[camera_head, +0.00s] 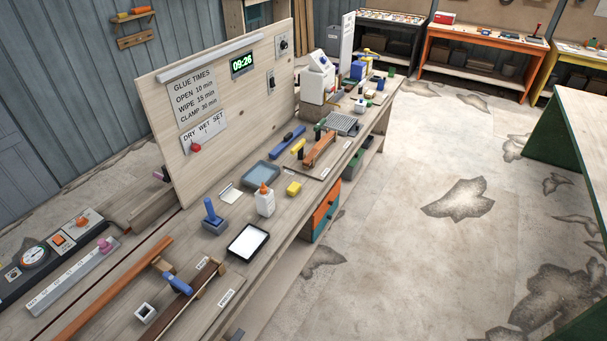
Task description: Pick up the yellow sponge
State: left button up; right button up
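A small yellow block that looks like the sponge (294,188) lies on the long wooden workbench (205,265), near its front edge. It sits just right of a white glue bottle (265,203) with an orange cap, apart from it. Nothing covers the block. Neither my left nor my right gripper shows in the head view.
A blue-grey tray (261,174) lies behind the sponge, and a black-rimmed white tray (248,242) lies nearer. A blue-handled tool (213,216) stands left of the bottle. An orange clamp (320,149) lies beyond. An upright board (220,110) backs the bench.

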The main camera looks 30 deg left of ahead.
aim_at(292, 191)
jog(key=u, duration=0.45)
jog(key=i, duration=1.05)
jog(key=u, duration=0.85)
